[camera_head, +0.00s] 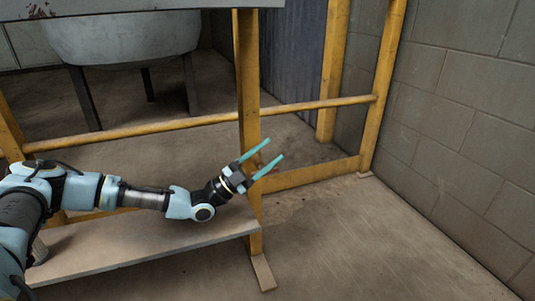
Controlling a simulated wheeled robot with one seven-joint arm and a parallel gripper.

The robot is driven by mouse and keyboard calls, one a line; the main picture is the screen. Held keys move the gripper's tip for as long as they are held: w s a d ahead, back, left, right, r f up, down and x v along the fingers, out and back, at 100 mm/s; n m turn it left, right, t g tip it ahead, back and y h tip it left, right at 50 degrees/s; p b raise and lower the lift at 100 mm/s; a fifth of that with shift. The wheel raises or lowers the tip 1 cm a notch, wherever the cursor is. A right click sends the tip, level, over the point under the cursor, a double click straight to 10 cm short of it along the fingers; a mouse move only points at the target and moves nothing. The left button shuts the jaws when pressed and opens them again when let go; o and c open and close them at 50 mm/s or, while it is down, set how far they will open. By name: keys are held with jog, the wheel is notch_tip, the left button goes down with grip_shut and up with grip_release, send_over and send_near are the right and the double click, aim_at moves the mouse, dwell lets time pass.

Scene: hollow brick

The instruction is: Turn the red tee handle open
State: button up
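My gripper (275,148) has two teal fingers that stand apart, pointing up and to the right. It is beside the yellow post, with the post behind its upper finger. A small reddish patch (274,170) shows just beyond the lower finger. It may be part of the red tee handle, but it is too small and too covered by the finger to tell. No handle shape shows clearly elsewhere. Nothing is clearly seen held between the fingers.
A yellow frame has a near post (247,75), a long rail (190,123) and a low rail (315,172). A grey board (150,250) lies below my arm. A pale round tub (120,37) on dark legs stands behind. A block wall (465,120) closes the right. Floor at lower right is clear.

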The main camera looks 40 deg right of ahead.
jog(key=shift+w+a+r+p, duration=0.15)
jog(key=shift+w+a, duration=0.2)
jog(key=shift+a, duration=0.45)
jog(key=shift+w+a+r+p, duration=0.15)
jog(key=shift+w+a, duration=0.15)
jog(key=shift+a, duration=0.5)
jog(key=w+a+p, duration=0.2)
jog(key=w+a, duration=0.1)
jog(key=a, duration=0.5)
jog(key=shift+f, duration=0.2)
jog(key=shift+w+r+p, duration=0.1)
jog(key=shift+p, duration=0.25)
